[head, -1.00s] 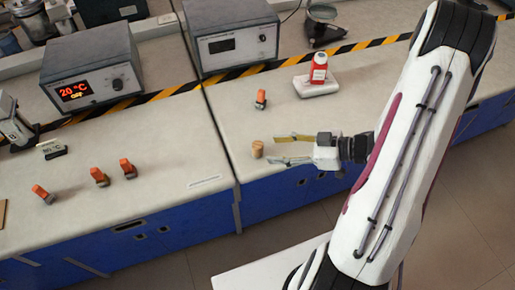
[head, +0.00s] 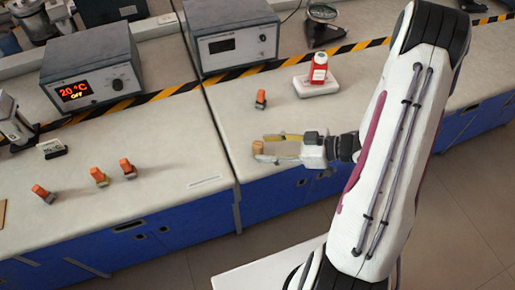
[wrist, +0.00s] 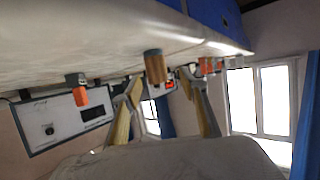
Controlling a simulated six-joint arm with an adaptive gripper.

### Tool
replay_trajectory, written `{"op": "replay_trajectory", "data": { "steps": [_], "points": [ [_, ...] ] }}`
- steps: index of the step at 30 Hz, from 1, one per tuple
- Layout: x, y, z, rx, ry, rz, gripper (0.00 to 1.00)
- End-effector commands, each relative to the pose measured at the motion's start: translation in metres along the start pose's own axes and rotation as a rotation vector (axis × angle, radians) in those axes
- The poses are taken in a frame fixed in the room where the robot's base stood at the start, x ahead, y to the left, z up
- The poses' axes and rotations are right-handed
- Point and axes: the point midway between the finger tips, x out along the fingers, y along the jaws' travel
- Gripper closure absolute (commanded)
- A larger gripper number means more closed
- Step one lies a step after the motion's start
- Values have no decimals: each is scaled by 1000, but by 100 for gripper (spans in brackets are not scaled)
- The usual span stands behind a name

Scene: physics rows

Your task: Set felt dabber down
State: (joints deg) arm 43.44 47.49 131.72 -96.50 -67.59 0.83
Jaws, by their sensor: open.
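A small tan cylinder (head: 257,147), which I take to be the felt dabber, stands upright on the right-hand bench near its front left corner. My gripper (head: 260,148) reaches in from the right, low over the bench, open. Its two yellow-padded fingers lie either side of the cylinder, tips about level with it. In the inverted wrist view the cylinder (wrist: 155,66) shows between the fingertips; I cannot tell whether either finger touches it.
An orange-topped piece (head: 261,99) stands behind the cylinder. Several orange-topped pieces (head: 99,177) stand on the left bench. The bench's front edge is close below the gripper.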

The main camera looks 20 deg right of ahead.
Motion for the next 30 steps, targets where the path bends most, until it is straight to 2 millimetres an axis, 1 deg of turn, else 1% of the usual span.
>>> {"op": "replay_trajectory", "data": {
  "steps": [6,12,17,30],
  "points": [
    [22,4,0,1,0,-4,57],
    [37,4,0,0,-2,-1,57],
    [40,4,1,0,-2,0,57],
    [40,4,1,0,-2,0,57]
  ]
}}
